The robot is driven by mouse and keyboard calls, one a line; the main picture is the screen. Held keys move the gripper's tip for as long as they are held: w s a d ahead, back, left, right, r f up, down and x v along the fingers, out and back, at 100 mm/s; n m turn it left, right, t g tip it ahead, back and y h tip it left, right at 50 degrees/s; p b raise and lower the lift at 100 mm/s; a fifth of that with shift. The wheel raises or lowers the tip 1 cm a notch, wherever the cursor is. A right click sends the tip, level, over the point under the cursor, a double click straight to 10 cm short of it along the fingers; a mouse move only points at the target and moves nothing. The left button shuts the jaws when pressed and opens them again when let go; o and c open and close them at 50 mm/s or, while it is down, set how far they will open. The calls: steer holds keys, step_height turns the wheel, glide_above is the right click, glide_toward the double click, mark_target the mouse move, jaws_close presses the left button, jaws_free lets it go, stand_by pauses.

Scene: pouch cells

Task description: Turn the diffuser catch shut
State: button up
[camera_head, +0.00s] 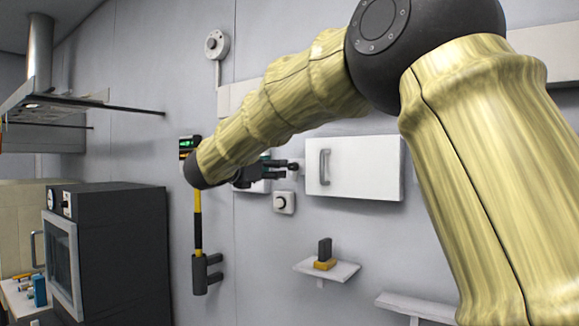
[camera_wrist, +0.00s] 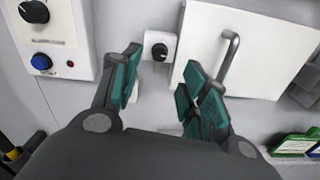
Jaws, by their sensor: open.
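A black round knob on a small white square plate (camera_head: 284,202) is on the wall, left of a white door with a bar handle (camera_head: 355,168). It looks like the catch, but I see no label on it. In the wrist view the knob (camera_wrist: 159,51) shows between and beyond my fingertips, with its pale pointer mark visible. My gripper (camera_head: 280,168) is open and empty; in the head view it appears just above the knob. In the wrist view its green-padded fingers (camera_wrist: 162,68) are spread and look apart from the knob.
A control panel (camera_wrist: 60,58) with a black knob and blue button is left of my gripper. The white door (camera_wrist: 265,45) with its handle (camera_wrist: 229,58) is close on the right. A small shelf (camera_head: 335,271) holding blocks juts out below. A dark oven (camera_head: 120,255) stands left.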

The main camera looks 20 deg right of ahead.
mark_target(290, 167)
steer(key=p+x, duration=0.3)
steer(key=x, duration=0.6)
steer(key=shift+c, duration=0.2)
steer(key=shift+f, duration=0.1)
jaws_close()
